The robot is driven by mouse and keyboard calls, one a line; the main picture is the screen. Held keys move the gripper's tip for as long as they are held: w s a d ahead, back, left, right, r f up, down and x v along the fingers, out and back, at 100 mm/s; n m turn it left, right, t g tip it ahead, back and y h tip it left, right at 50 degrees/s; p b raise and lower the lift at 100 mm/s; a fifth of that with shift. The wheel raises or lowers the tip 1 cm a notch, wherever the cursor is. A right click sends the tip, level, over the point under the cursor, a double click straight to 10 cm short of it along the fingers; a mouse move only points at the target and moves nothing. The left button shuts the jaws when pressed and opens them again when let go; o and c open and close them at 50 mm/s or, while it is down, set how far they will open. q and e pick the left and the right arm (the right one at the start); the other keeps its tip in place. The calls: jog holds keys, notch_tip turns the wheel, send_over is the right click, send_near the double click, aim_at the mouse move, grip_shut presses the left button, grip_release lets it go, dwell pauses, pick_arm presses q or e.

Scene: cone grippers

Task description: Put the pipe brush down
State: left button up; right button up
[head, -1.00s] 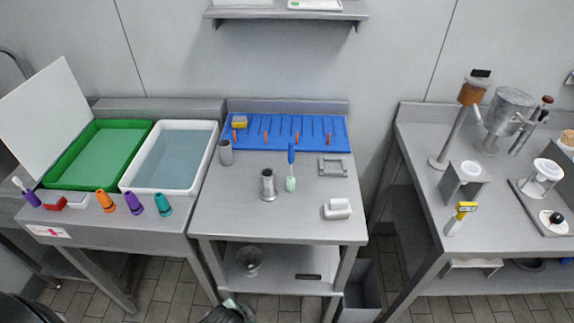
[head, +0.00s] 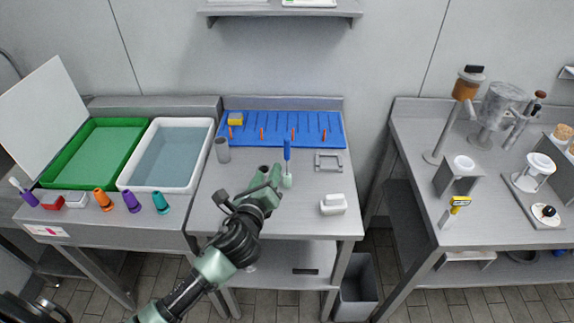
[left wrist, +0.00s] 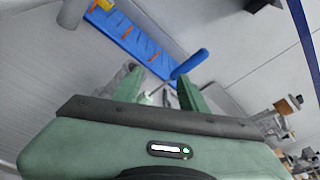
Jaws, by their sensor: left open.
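The pipe brush (head: 287,152) stands upright on the middle table, with a blue handle on top and a pale green head (head: 287,181) below. Its blue handle also shows in the left wrist view (left wrist: 190,63), close to the right-hand finger. My left gripper (head: 271,174) is open and just left of the brush in the head view. I cannot tell whether a finger touches it. A grey metal cylinder (head: 264,168) is mostly hidden behind the left gripper. My right gripper is not in view.
A blue rack with orange pegs (head: 310,130) lies at the table's back. A grey cup (head: 222,151), a grey frame (head: 328,161) and a white block (head: 333,205) stand around. A white water tub (head: 129,187) is left. Bare tabletop shows at front right.

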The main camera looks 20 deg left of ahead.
aim_at(286, 144)
pick_arm(q)
jog(key=w+r+m, duration=0.1)
jog(key=m, duration=0.1)
jog(key=w+d+r+m+t+h, duration=0.1)
jog(key=w+m, duration=0.1)
jog(key=m, duration=0.1)
jog(key=w+d+r+m+t+h, duration=0.1)
jog(key=r+m, duration=0.1)
jog(key=m, duration=0.1)
jog(key=shift+w, duration=0.25)
jog(key=shift+w+d+r+m+h, duration=0.2)
jog(key=shift+w+m+h, duration=0.1)
jog(key=shift+m, duration=0.1)
jog(key=w+p, duration=0.1)
jog(key=w, duration=0.6)
jog(key=shift+w, duration=0.15)
jog(key=shift+f, duration=0.1)
grip_shut()
